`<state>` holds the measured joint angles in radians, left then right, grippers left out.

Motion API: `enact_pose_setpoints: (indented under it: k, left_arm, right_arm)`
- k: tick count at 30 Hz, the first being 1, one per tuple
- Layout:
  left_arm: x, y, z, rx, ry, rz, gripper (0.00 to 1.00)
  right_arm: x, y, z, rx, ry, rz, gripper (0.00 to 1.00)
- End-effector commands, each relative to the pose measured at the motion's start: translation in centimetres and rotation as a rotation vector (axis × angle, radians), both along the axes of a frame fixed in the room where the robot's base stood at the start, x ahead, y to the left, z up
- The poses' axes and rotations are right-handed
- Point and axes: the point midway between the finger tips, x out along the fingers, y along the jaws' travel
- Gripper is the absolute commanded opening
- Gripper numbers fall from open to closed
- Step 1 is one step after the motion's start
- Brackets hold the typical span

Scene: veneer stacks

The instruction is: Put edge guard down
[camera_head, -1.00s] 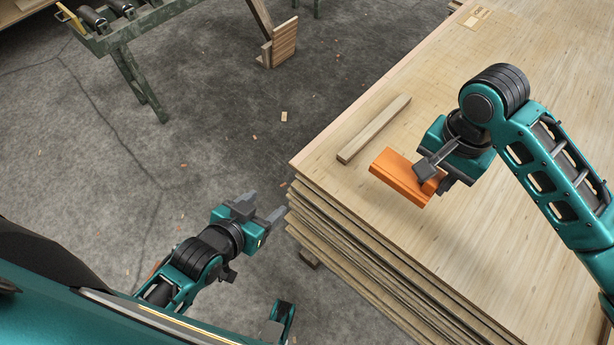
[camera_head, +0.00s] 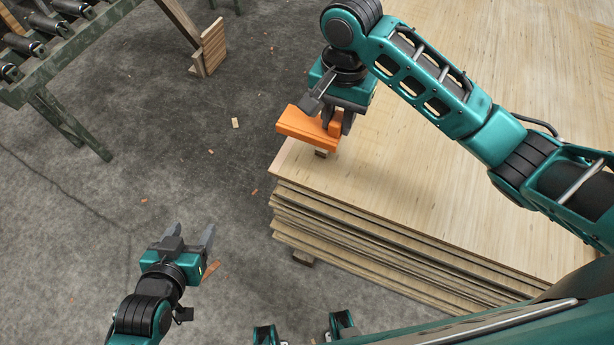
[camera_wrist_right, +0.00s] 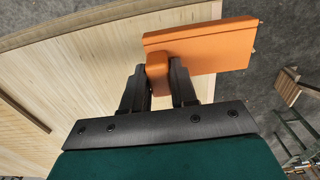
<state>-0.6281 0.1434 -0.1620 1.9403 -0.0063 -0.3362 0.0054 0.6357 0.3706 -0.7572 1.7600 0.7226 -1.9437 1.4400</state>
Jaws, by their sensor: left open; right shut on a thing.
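The orange edge guard (camera_head: 305,128) is held in my right gripper (camera_head: 338,122), near the left corner of the veneer stack (camera_head: 400,195). In the right wrist view the gripper (camera_wrist_right: 158,85) is shut on a short orange part of the edge guard (camera_wrist_right: 205,48), whose long flat side sticks out to the right. Part of the guard extends past the stack's edge in the head view; I cannot tell whether it touches the stack. My left gripper (camera_head: 188,240) is open and empty, over the grey floor left of the stack.
A green roller conveyor (camera_head: 60,45) stands at the upper left. A wooden piece (camera_head: 212,48) stands on the floor near it. Wood chips (camera_head: 235,123) lie scattered on the floor. The stack's top is mostly clear, with a wood strip (camera_wrist_right: 25,107) on it.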

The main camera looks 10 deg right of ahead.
Motion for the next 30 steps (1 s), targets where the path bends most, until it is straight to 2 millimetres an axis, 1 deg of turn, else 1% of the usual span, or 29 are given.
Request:
enact_pose_setpoints:
  k: [1,9,12,15,18,23,25,30]
  left_arm:
    - [0.0,0.0,-0.4,0.000,-0.001,0.000,0.63]
    - [0.1,-0.1,-2.1,-0.001,-0.002,-0.001,0.63]
    - [0.2,-0.1,-2.6,-0.001,-0.004,-0.001,0.63]
    - [0.2,-0.1,-3.1,-0.001,-0.006,-0.002,0.63]
    - [0.3,-0.1,-3.3,-0.002,-0.006,-0.001,0.63]
    - [0.3,-0.2,-3.4,-0.003,0.000,-0.003,0.63]
    - [0.3,-0.3,-3.5,-0.005,-0.001,-0.003,0.63]
    - [0.3,-0.7,-4.1,-0.012,0.001,-0.009,0.63]
  right_arm:
    - [-0.1,-0.1,-1.2,-0.002,0.004,-0.001,0.00]
    - [-0.2,-0.1,-8.5,-0.003,0.006,0.000,0.00]
    - [-0.1,-0.1,-11.1,-0.003,0.004,0.001,0.00]
    - [-0.1,-0.1,-13.2,-0.003,0.003,0.001,0.00]
    - [-0.1,-0.1,-14.5,-0.002,0.001,0.001,0.00]
    - [-0.1,0.0,-15.4,-0.001,0.001,0.001,0.00]
    - [-0.1,-0.1,-16.1,-0.002,0.003,0.001,0.00]
    - [-0.1,-0.1,-18.8,-0.002,0.003,0.001,0.00]
